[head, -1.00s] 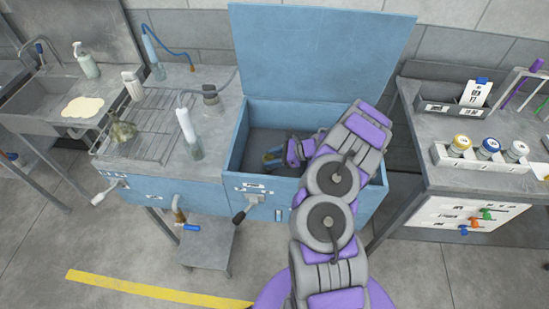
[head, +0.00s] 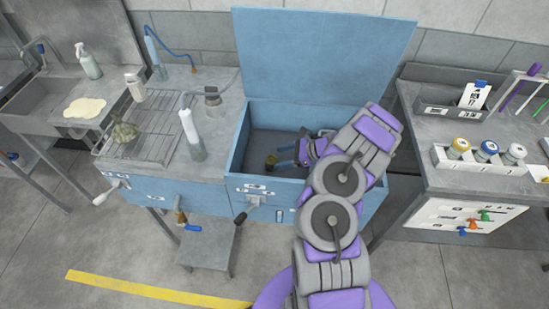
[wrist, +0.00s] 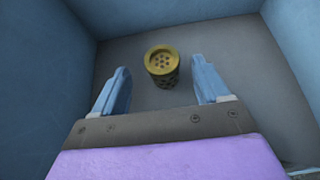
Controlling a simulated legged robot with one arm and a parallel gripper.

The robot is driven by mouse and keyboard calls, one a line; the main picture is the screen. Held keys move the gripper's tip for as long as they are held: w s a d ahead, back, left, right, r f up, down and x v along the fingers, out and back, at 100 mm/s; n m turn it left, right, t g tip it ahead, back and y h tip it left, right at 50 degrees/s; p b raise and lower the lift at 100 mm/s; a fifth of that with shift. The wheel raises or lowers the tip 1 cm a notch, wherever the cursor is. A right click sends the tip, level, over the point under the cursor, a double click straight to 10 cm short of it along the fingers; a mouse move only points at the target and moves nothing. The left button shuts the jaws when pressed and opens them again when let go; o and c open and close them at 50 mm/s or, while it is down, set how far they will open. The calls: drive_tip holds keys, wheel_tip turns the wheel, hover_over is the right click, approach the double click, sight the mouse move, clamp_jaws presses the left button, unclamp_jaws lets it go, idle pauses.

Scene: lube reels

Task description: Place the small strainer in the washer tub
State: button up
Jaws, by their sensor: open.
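The small strainer (wrist: 161,64), a short brass-coloured cylinder with a perforated top, stands upright on the floor of the blue washer tub (head: 258,113). In the wrist view the strainer lies beyond the gap between the fingertips, apart from both. My gripper also shows in the head view (head: 284,156), low in the tub.
The tub's blue lid (head: 320,50) stands open at the back. A side bench (head: 470,185) with small jars stands at the right.

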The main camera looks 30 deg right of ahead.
drive_tip(key=w+d+f+p+v, duration=0.1)
drive_tip(key=v, duration=0.7)
drive_tip(key=a+r+n+g+y, duration=0.25)
drive_tip(key=a+r+n, duration=0.35)
drive_tip(key=a+r, duration=0.55)
drive_tip(key=s+a+r+n+g+h, duration=0.1)
drive_tip(key=s+a+r+n+g, duration=0.25)
drive_tip(key=a+r, duration=0.3)
drive_tip(key=s+a+r+n+g+h, duration=0.2)
drive_tip(key=s+a+r+n, duration=0.25)
drive_tip(key=a, duration=0.35)
drive_tip(key=s+a+r+n+g+h, duration=0.1)
drive_tip(key=s+a+r+n+h, duration=0.15)
drive_tip(key=s, duration=0.35)
drive_tip(key=s+a+r+n+g+h, duration=0.1)
drive_tip(key=s+a+r+n+h, duration=0.1)
drive_tip(key=s+n, duration=0.3)
drive_tip(key=s+d+n+t+h, duration=0.1)
drive_tip(key=s+d+n+h, duration=0.2)
drive_tip(key=s, duration=1.2)
drive_tip(key=d+h, duration=0.2)
drive_tip(key=shift+s+d+r, duration=0.3)
drive_tip(key=shift+r, duration=0.05)
drive_tip(key=shift+a, duration=0.2)
